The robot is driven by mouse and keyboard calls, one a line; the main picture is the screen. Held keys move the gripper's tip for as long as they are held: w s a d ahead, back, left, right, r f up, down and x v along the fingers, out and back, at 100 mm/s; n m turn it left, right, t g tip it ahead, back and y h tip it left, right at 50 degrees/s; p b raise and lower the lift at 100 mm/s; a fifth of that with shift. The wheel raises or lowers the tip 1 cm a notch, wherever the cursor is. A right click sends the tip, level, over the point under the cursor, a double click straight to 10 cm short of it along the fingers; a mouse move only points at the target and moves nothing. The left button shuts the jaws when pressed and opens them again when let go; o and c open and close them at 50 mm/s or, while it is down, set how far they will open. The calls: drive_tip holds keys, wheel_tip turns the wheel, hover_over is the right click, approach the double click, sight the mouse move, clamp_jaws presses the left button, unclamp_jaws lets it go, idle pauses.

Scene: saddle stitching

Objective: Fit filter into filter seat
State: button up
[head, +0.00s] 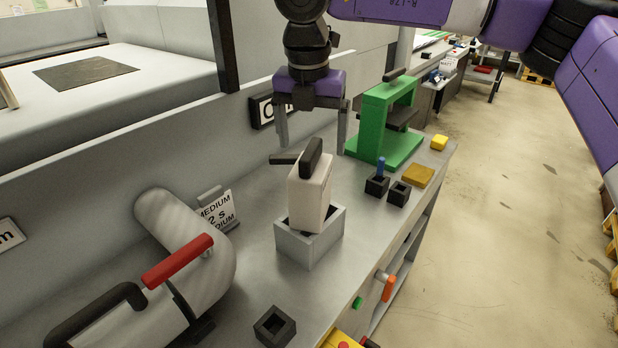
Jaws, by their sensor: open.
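The filter (309,195) is a white block with a black handle on top. It stands slightly tilted in the open top of the grey box-shaped filter seat (296,251), with much of its body above the rim. Its lower end is hidden inside the seat. My gripper (312,147) is open above and behind the filter, its two grey fingers pointing down and wide apart. No thing shows held between them.
A green press (377,122) stands behind to the right. Small black holders (398,193), one with a blue peg (380,167), and a yellow-brown block (418,175) are nearby. A large grey pipe (185,235) with a red handle (178,261) fills the left. An empty black holder (274,327) sits in front.

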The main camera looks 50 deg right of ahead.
sight(312, 170)
drive_tip(key=shift+w+d+f, duration=0.1)
drive_tip(key=shift+w, duration=0.05)
drive_tip(key=shift+d+f, duration=0.1)
drive_tip(key=shift+f, duration=0.65)
wheel_tip(312, 170, down, 6)
drive_tip(key=shift+w+r+p, duration=0.1)
drive_tip(key=shift+r+p, duration=0.1)
drive_tip(key=shift+p, duration=0.8)
drive_tip(key=shift+f, duration=0.1)
drive_tip(key=shift+d+f+b, duration=0.1)
drive_tip(key=shift+f+b, duration=0.1)
drive_tip(key=shift+b, duration=0.4)
drive_tip(key=shift+c, duration=0.4)
drive_tip(key=c, duration=1.8)
